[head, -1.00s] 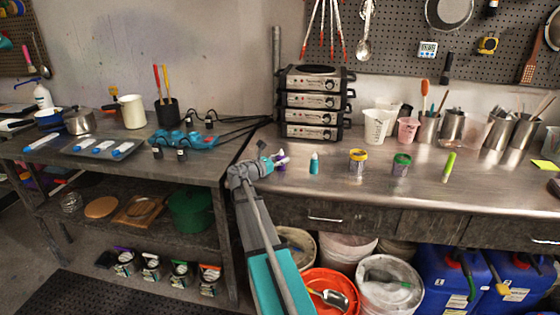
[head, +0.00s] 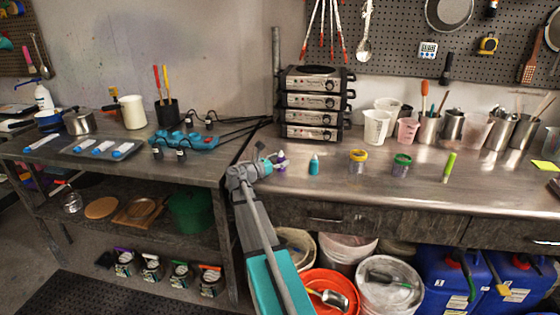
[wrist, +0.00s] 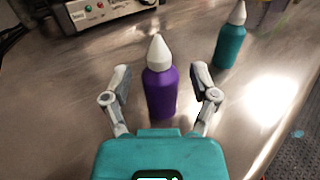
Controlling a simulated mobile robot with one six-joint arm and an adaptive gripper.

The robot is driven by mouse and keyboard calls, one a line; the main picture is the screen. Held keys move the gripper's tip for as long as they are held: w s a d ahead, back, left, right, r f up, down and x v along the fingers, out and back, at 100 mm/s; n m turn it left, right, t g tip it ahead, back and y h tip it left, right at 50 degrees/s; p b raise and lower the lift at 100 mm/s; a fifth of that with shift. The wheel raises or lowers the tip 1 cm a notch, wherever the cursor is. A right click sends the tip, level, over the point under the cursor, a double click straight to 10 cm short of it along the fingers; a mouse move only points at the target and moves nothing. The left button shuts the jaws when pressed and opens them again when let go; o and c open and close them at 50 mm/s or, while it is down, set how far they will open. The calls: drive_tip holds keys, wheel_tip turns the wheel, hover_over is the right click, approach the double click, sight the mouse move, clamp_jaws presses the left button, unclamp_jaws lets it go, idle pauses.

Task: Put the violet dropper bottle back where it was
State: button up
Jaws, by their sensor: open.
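The violet dropper bottle (wrist: 161,92) stands upright on the steel bench, its white cone tip up. It also shows small in the head view (head: 282,161), just right of my gripper's end. My gripper (wrist: 160,84) is open, with one finger on each side of the violet bottle. A gap shows between each finger and the bottle. In the head view my gripper (head: 270,163) is at the left end of the bench, partly hidden by my own arm.
A teal dropper bottle (wrist: 230,42) stands to the right, behind the violet one. Farther right are a yellow-lidded jar (head: 357,162), a green-lidded jar (head: 401,166) and a green marker-like tool (head: 449,166). Stacked hotplates (head: 313,104) stand behind. The bench front is clear.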

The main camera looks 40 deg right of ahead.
drive_tip(key=a, duration=1.1)
drive_tip(key=shift+s+a, duration=0.2)
drive_tip(key=shift+a, duration=0.05)
drive_tip(key=shift+f, duration=0.1)
